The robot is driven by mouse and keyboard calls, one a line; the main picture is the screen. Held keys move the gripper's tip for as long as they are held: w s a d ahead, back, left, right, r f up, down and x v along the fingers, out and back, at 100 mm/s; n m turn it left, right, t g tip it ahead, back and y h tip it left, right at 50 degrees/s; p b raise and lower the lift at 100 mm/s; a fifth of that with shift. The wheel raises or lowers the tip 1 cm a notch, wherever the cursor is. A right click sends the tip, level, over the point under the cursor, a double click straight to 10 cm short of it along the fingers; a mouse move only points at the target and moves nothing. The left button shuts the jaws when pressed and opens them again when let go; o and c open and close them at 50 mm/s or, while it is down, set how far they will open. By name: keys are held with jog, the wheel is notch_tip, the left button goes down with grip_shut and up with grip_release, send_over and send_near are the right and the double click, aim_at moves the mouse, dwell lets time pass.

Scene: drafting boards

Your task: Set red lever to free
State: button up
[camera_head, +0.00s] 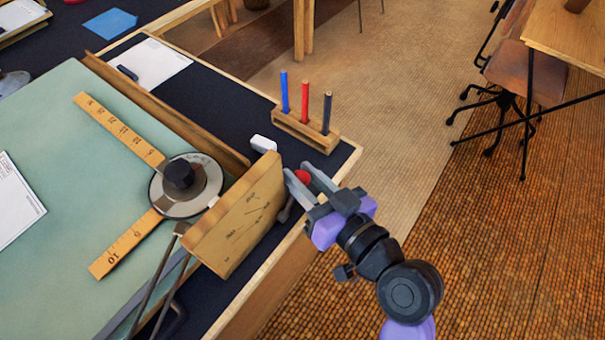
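The red lever (302,176) shows its red knob beside the right face of an upright wooden panel (236,222). A short grey shaft runs down from the knob, partly hidden by my gripper. The panel carries small dark lettering and lines, too small to read. My gripper (297,170) is at the knob, its two grey fingers parted with the red knob showing between them. I cannot tell whether the fingers touch the knob.
A wooden holder (306,132) with blue, red and black pencils stands behind my gripper, near a white eraser (263,144).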

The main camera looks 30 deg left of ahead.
jog(key=o, duration=0.3)
jog(key=shift+a+r, duration=0.1)
jog(key=shift+a, duration=0.05)
dwell(0.3)
